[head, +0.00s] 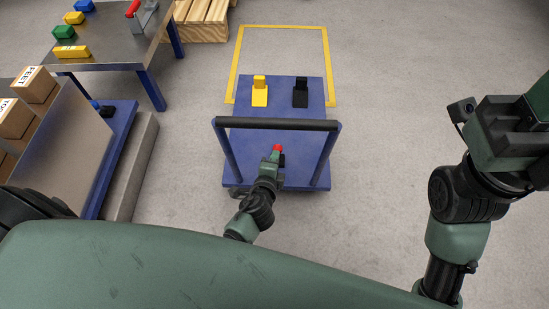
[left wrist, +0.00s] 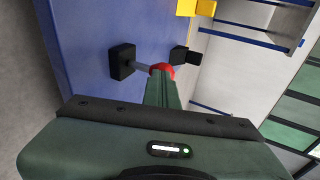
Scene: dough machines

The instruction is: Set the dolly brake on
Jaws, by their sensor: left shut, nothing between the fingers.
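The dolly is a blue platform (head: 205,174) with a black push bar (head: 276,123) on two blue posts. A red knob (head: 277,148) shows low over its near half, with a dark block (head: 282,160) beside it. In the left wrist view, the red knob (left wrist: 162,70) sits by grey rod pieces and a black block (left wrist: 122,62). My left gripper (head: 274,157) is shut and empty, its fingertips right at the red knob. I cannot tell whether they touch it. The fingers hide part of the knob's mount. My right arm is at the right; its fingers are not visible.
A yellow block (head: 260,92) and a black block (head: 300,92) stand on the dolly's far half. A yellow floor outline (head: 331,65) lies beyond. A metal table (head: 120,45) and a bench with boxes (head: 35,85) stand left. Floor right of the dolly is clear.

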